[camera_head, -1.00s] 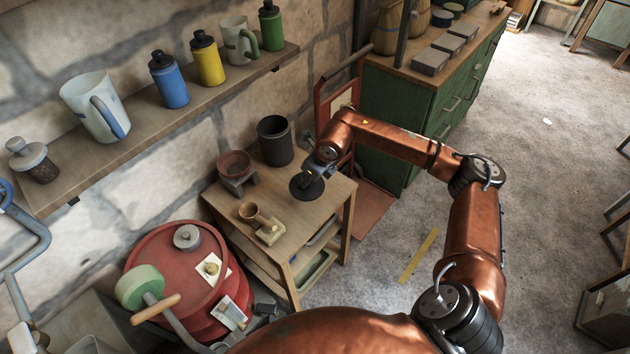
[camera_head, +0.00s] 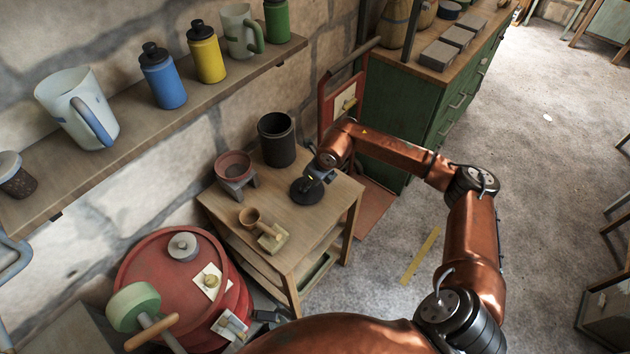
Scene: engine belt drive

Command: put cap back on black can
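The black can (camera_head: 277,145) stands upright on the small wooden table, near the wall. Its top is open and its dark inside shows. The cap (camera_head: 304,194), a dark round disc, appears to lie flat on the table in front of the can, apart from it. My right gripper (camera_head: 314,181) is directly over the cap, pointing down at its middle, and seems to touch or nearly touch it. The fingers are small and partly hidden, so I cannot tell whether they are closed on the cap. My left gripper is not in view.
A red drum (camera_head: 160,260) stands to the left. A shelf (camera_head: 180,118) with mugs and bottles runs along the wall.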

